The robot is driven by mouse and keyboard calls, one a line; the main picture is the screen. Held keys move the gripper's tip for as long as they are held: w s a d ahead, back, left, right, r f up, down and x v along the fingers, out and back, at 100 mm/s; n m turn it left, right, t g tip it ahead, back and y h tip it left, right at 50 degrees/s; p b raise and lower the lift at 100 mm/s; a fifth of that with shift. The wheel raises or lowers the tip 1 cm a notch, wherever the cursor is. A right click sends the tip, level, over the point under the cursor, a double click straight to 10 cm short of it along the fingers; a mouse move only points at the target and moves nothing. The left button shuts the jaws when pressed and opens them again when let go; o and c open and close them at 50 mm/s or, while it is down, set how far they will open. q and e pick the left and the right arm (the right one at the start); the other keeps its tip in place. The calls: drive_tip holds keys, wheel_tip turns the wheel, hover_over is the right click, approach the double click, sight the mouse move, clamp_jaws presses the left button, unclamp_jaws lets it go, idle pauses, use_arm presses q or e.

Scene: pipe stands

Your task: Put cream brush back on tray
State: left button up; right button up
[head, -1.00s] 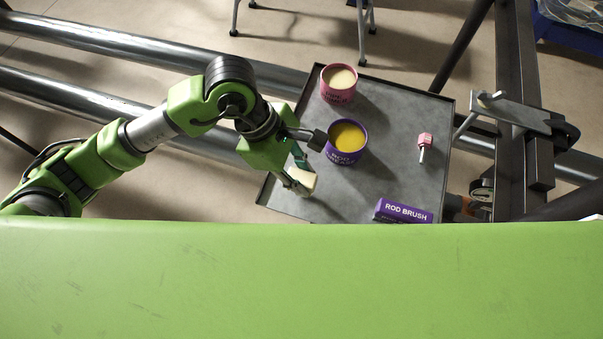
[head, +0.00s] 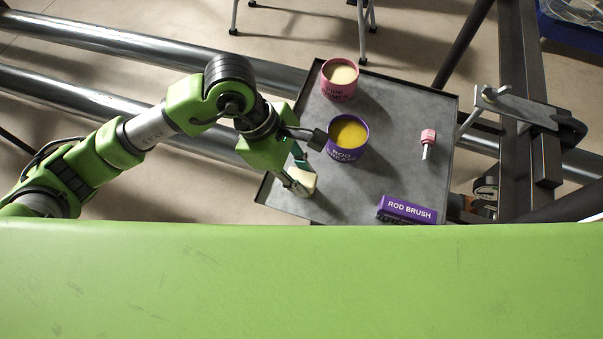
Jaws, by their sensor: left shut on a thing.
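My left gripper (head: 305,162) is over the left part of the grey tray (head: 385,110). It is shut on the brush (head: 301,180), which has a cream head and a teal part by the fingers. The cream head points down towards the tray's near left edge. I cannot tell whether it touches the tray. My right gripper is not in view.
On the tray stand a pink tin (head: 339,79) with pale content and a purple tin (head: 347,138) with yellow content, close right of my gripper. A small pink brush (head: 428,142) lies at the right. A purple "ROD BRUSH" box (head: 408,209) is at the near edge.

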sight(300, 177)
use_arm(q)
drive_tip(key=shift+f, duration=0.15)
drive_tip(key=o, duration=1.2)
drive_tip(key=shift+c, duration=0.2)
drive_tip(key=shift+p+v, duration=0.9)
drive_tip(key=shift+v, duration=1.65)
drive_tip(key=v, duration=1.2)
